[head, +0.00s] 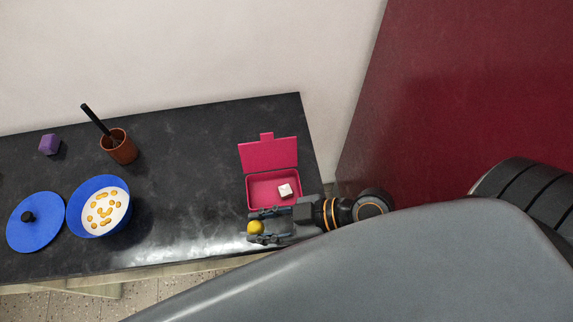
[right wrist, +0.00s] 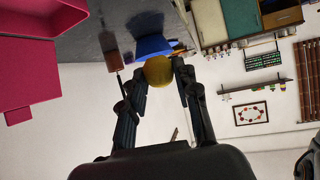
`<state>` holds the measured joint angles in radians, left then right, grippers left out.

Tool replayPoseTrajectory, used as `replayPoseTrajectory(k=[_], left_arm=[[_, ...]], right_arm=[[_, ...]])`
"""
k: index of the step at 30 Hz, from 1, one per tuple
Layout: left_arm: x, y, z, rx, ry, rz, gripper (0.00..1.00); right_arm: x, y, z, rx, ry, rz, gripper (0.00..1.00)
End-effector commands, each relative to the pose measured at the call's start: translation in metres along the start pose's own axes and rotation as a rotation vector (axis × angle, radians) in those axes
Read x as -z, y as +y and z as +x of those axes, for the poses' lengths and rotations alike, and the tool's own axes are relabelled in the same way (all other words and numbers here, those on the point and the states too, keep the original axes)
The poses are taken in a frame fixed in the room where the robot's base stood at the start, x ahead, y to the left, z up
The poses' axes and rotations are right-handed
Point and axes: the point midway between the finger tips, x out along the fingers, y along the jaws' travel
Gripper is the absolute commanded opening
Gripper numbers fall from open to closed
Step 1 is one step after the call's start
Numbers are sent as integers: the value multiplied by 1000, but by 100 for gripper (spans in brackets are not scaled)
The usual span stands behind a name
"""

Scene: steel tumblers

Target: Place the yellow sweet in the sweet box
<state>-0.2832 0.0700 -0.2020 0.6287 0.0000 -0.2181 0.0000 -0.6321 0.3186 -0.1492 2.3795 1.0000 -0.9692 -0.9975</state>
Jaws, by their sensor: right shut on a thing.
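The yellow sweet (head: 255,228) is a small ball between the fingertips of my right gripper (head: 262,227). The right wrist view also shows the sweet (right wrist: 158,70) between both fingers of the right gripper (right wrist: 158,78), which is shut on it. The pink sweet box (head: 249,193) stands at the right end of the dark table with its lid (head: 268,154) open towards the back. The box also shows at upper left in the right wrist view (right wrist: 30,55). My left gripper is not in view.
The dark table (head: 195,165) is clear left of the box. A red wall panel (head: 450,100) rises at right.

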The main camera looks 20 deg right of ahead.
Motion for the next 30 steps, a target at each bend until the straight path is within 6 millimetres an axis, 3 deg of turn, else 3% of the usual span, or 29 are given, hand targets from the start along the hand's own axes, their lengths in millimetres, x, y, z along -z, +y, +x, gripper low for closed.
replayPoseTrajectory(k=[5,12,17,21,24,30], left_arm=[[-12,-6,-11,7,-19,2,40],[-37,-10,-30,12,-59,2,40],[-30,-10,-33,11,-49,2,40],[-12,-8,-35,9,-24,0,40],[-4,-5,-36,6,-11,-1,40],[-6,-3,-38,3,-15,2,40]], right_arm=[[-5,26,6,5,-1,-3,10],[-27,85,18,3,-1,-1,10],[-52,109,32,6,-1,1,10],[-70,124,42,6,-1,-1,10],[-77,130,46,6,-2,-2,10],[-86,138,50,6,-1,-1,10]])
